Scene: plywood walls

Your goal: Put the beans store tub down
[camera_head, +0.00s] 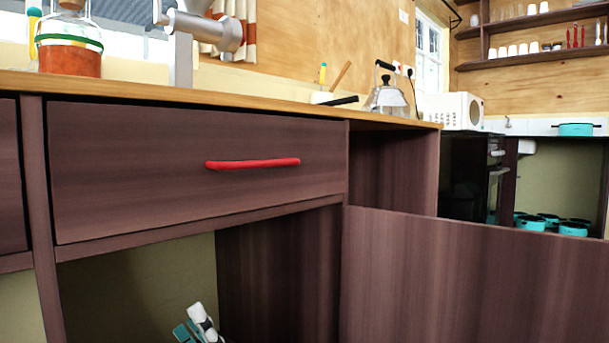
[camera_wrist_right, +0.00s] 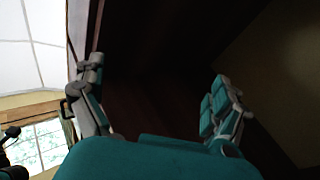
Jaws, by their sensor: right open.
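No thing that I can surely name as the beans store tub shows in either view. My right gripper (camera_head: 199,324) shows at the bottom of the head view, in the open cupboard space below the drawer. In the right wrist view the right gripper (camera_wrist_right: 156,82) has its fingers wide apart, with nothing visible between them. Behind them is the dark cupboard interior. My left gripper is not in view.
A drawer with a red handle (camera_head: 252,163) is shut above the cupboard. An open door panel (camera_head: 470,280) stands at the right. On the counter are a glass jar (camera_head: 70,58), a grinder (camera_head: 205,30) and a kettle (camera_head: 387,97).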

